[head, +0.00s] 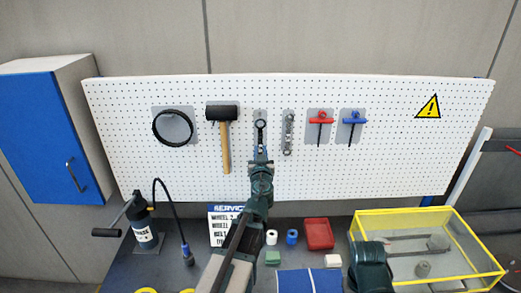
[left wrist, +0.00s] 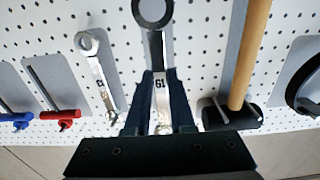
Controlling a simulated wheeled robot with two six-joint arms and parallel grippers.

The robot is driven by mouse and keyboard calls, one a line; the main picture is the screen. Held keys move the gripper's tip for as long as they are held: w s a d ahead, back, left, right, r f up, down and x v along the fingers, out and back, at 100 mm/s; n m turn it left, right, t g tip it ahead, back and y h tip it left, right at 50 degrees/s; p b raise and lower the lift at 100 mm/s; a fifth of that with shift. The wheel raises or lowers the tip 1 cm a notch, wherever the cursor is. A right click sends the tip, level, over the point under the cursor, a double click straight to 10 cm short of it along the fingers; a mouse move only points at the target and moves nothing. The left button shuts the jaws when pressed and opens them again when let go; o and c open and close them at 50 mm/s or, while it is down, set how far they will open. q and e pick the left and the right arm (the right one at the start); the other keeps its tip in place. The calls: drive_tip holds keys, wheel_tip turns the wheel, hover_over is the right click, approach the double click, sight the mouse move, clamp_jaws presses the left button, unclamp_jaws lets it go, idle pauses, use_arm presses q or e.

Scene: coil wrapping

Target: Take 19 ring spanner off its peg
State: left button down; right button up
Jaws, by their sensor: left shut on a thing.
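The 19 ring spanner (head: 260,126) is upright against its grey backing plate on the white pegboard. Its dark ring end is at the top; whether the peg still passes through the ring cannot be told. In the left wrist view the spanner (left wrist: 158,52) shows upside-down "19" markings on its silver shank. My left gripper (head: 261,150) is below the ring, shut on the shank. In the left wrist view the fingers of the gripper (left wrist: 160,82) lie on both sides of the shank and hide part of it.
A silver spanner (head: 288,133) hangs close on the right, a black-headed mallet (head: 224,140) on the left. Red (head: 320,119) and blue (head: 352,119) T-handles hang further right, a black ring (head: 158,135) far left. A yellow-edged clear box (head: 400,213) stands on the bench.

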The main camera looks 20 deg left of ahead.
use_arm(q)
drive_tip(key=shift+v, duration=1.85)
drive_tip(key=shift+f, duration=0.15)
